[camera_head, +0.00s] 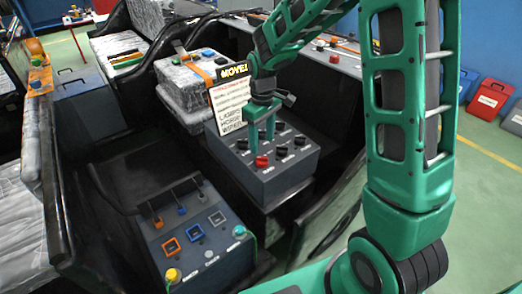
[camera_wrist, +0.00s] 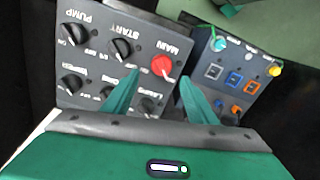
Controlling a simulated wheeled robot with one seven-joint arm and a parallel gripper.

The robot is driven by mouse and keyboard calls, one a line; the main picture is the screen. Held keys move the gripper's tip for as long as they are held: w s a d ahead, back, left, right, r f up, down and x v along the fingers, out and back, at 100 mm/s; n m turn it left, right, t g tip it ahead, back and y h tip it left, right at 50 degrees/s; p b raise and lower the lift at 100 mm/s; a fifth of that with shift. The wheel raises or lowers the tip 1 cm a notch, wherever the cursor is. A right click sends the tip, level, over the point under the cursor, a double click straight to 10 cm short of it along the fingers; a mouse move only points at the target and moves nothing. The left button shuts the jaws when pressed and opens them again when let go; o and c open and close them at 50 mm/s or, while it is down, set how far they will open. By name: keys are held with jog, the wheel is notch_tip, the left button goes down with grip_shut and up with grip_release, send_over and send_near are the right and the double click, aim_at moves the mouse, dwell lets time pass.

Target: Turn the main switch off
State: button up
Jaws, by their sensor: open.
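The main switch is a red rotary knob on a grey control box, with a label that reads like MAIN; it shows in the wrist view (camera_wrist: 162,67) and in the head view (camera_head: 262,161). A pale pointer mark shows on the knob. The grey control box (camera_head: 262,188) also carries several black knobs, with labels such as PUMP and START. My gripper (camera_head: 262,146) points down at the box and is open and empty. In the wrist view its two green fingers (camera_wrist: 160,76) stand either side of the red knob. I cannot tell whether they touch it.
A second panel (camera_head: 180,243) with coloured square switches and buttons stands in front and left. A sign (camera_head: 230,98) stands behind the control box, beside a grey case (camera_head: 190,88).

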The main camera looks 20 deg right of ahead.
aim_at(262, 158)
notch_tip(262, 158, up, 4)
jog(key=shift+f, duration=0.25)
jog(key=shift+d, duration=0.1)
jog(key=s+d+r+m, duration=0.3)
jog(key=s+d+r, duration=0.2)
jog(key=s+d, duration=0.25)
jog(key=s+d+r+m, duration=0.1)
jog(key=s+d+m, duration=0.3)
jog(key=s, duration=0.8)
jog(key=s+d+r+m, duration=0.2)
jog(key=s+d+m, duration=0.3)
jog(key=s, duration=0.7)
jog(key=shift+s+d+r, duration=0.15)
jog(key=shift+s+d, duration=0.1)
jog(key=shift+s, duration=0.05)
